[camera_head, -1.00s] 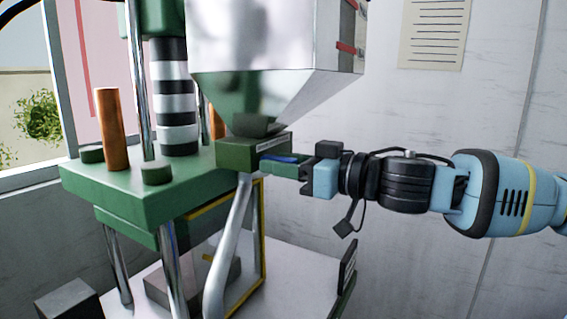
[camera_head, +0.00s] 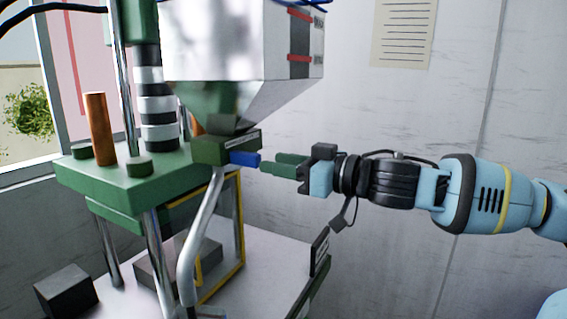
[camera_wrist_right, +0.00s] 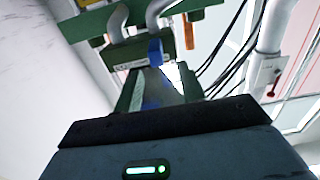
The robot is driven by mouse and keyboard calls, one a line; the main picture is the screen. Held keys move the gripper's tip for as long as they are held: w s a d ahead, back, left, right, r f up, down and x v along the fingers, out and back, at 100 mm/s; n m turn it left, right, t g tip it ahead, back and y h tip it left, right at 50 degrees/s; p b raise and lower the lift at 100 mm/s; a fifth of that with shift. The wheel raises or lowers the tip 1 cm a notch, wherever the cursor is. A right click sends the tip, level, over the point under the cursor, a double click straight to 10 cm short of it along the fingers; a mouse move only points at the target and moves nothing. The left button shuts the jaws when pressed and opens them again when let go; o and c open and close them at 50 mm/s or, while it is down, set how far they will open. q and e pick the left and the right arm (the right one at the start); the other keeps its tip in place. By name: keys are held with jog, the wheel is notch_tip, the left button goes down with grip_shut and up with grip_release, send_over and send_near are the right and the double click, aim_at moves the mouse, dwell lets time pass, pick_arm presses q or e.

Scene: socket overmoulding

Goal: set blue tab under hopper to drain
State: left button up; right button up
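The blue tab (camera_head: 245,159) sticks out of the front of the dark green block under the hopper's outlet. The hopper (camera_head: 235,50) is a large pale metal bin that tapers down to this block. In the right wrist view the blue tab (camera_wrist_right: 155,51) shows beyond the fingertips. My right gripper (camera_head: 268,166) is just right of the tab, its green fingers apart and empty, with a small gap to the tab. The right wrist view shows the fingers (camera_wrist_right: 158,80) spread. A second blue patch lies low between them; I cannot tell what it is. My left gripper is out of view.
A green press plate (camera_head: 130,185) with an orange post (camera_head: 98,130) stands at the left. A bent metal tube (camera_head: 200,240) runs below the block. A small dark sign (camera_head: 319,250) stands on the machine's base.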

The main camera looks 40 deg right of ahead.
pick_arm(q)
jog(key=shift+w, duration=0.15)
